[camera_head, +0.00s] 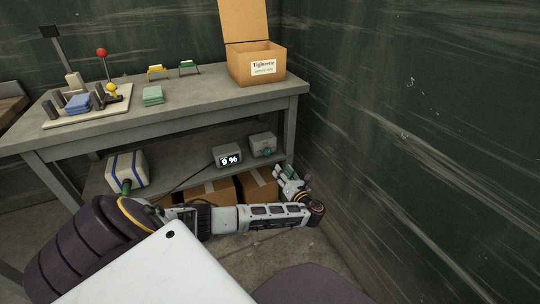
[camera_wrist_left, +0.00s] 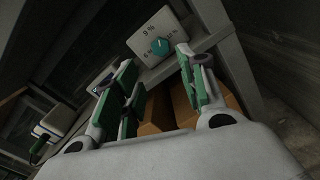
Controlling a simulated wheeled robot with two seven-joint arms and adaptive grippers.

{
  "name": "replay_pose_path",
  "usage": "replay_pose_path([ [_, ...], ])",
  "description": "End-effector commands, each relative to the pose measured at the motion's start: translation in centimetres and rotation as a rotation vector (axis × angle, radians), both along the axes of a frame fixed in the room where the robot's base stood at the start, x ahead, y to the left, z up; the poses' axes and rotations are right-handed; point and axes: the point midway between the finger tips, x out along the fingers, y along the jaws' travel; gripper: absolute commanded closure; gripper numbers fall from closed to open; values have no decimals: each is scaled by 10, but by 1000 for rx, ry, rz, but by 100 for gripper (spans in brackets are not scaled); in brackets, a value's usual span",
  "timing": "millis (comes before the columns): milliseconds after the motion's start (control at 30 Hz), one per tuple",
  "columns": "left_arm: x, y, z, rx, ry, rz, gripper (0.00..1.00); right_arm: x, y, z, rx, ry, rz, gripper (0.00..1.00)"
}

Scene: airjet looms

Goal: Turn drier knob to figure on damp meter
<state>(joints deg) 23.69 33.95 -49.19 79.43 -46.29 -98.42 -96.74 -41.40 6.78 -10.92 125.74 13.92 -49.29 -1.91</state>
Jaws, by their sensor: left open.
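The drier box (camera_head: 262,140), a grey box with a teal knob (camera_head: 267,153), sits on the lower shelf. In the left wrist view the knob (camera_wrist_left: 159,47) is centred ahead, with figures around it; 9 % shows at the top and 12 % at the right. Where its pointer stands is too small to tell. The damp meter (camera_head: 227,150) beside it, to the left, reads 9 % on its display. My left gripper (camera_head: 284,169) is open and empty, below and right of the knob. Its green-padded fingers (camera_wrist_left: 156,64) frame the knob from the near side, apart from it.
The workbench (camera_head: 205,108) carries a Tigborene carton (camera_head: 256,65) and several small things above the shelf. A white blue-striped container (camera_head: 127,170) stands at the shelf's left. Cardboard boxes (camera_head: 207,191) sit below. A dark wall (camera_head: 420,130) closes the right side.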

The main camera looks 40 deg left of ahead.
Motion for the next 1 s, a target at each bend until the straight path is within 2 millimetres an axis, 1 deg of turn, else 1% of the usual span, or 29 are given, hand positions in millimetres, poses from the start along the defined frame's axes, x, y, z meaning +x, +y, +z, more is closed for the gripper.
replay_pose_path([
  [200,0,0,0,27,61,0,59,0,0,0,1,0,-1,60],
  [633,1,2,0,27,61,0,59,0,0,-1,2,-1,0,60],
  [867,6,14,-1,27,60,2,59,1,1,-6,6,-4,2,60],
  [1000,11,27,-1,29,61,0,59,1,2,-11,13,-10,4,60],
])
